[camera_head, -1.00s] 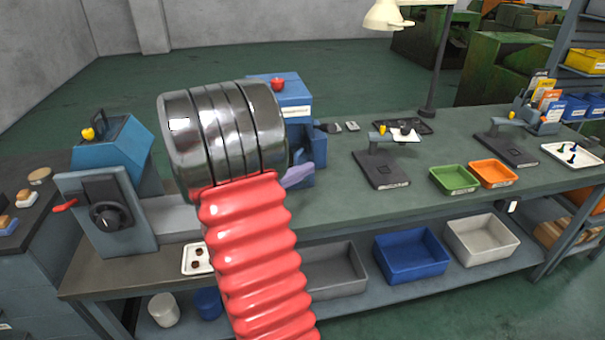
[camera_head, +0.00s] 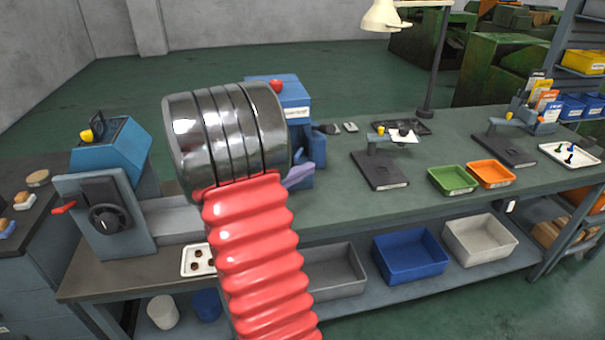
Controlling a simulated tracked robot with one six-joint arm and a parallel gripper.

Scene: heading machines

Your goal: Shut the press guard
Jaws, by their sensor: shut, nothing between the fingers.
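A blue machine (camera_head: 294,100) with a red knob (camera_head: 276,85) on top and a white label stands on the bench behind my arm. It looks like the press, but my arm's metal and red ribbed links cover much of it. I cannot make out its guard or whether that is open. A small lilac piece (camera_head: 299,175) sticks out to the right of my arm, low in front of the machine; I cannot tell what it belongs to. My gripper's fingers do not show; they may be behind the arm.
At left stands another blue-grey machine (camera_head: 90,215) with a black dial and red handle. A white tray (camera_head: 186,270) with dark pieces lies near it. Black stands, a green tray (camera_head: 435,183) and an orange tray (camera_head: 510,180) occupy the right. The bench (camera_head: 330,215) is bare at centre front.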

